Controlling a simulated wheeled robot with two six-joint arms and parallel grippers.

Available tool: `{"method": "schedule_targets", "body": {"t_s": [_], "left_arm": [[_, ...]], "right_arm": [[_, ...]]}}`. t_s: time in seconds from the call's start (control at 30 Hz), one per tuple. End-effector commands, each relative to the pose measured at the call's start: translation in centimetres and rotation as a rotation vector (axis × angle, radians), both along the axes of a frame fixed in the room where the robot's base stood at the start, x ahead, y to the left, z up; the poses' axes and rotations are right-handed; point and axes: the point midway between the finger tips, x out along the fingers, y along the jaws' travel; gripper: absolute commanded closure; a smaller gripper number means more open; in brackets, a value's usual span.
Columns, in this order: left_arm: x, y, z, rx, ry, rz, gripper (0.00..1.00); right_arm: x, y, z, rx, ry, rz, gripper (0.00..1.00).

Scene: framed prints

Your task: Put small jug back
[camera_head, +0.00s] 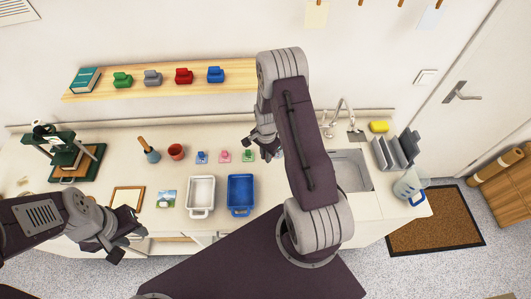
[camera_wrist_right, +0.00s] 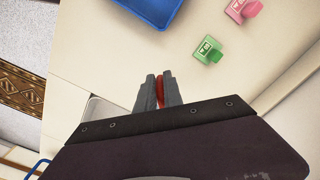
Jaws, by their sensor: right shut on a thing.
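My right gripper (camera_wrist_right: 159,78) is shut on a red thing (camera_wrist_right: 160,88), of which only a narrow strip shows between the fingers; I cannot tell what it is. In the head view the right gripper (camera_head: 268,148) hangs over the counter left of the sink, partly hidden by my own arm. A clear jug with a blue handle (camera_head: 407,186) stands at the counter's right end, apart from both grippers; I cannot tell whether it is the small jug. My left gripper (camera_head: 126,238) is open and empty by the counter's front edge at the left.
A blue tray (camera_head: 241,211) and a white tray (camera_head: 201,212) lie on the counter, with small blue, pink and green stamps (camera_head: 247,156) behind them. A red cup (camera_head: 176,152) stands left. The sink (camera_head: 352,170) is right of my arm. A wall shelf (camera_head: 140,90) holds several coloured items.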

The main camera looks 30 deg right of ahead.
Motion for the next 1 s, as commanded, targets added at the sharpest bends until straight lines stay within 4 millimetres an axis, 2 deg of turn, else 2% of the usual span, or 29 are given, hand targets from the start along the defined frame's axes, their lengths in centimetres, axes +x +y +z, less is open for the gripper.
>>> {"method": "schedule_targets", "body": {"t_s": [0.03,0.2,0.33,0.53,0.7,0.8,1.0], "left_arm": [[0.0,0.0,0.6,0.000,0.000,0.000,0.64],[0.0,0.0,1.2,0.000,0.000,0.000,0.64],[0.0,0.0,1.4,0.000,0.000,0.000,0.64],[0.0,0.0,1.7,0.000,0.000,0.000,0.64],[0.0,0.0,3.0,0.000,0.000,0.000,0.64],[0.0,0.0,3.1,0.000,0.000,0.000,0.64],[0.0,0.0,2.9,0.000,0.000,0.000,0.64]], "right_arm": [[0.8,-0.4,-0.4,0.001,0.001,0.000,1.00],[3.3,-1.4,-2.0,0.000,0.000,0.001,1.00],[4.3,-1.8,-2.7,0.000,0.000,0.001,1.00],[4.4,-1.9,-3.2,0.000,0.002,0.001,1.00],[4.3,-1.8,-5.9,0.001,0.003,0.001,1.00],[4.4,-1.9,-6.7,0.000,0.000,0.001,1.00],[4.4,-1.9,-6.9,0.000,0.000,0.001,1.00]]}}
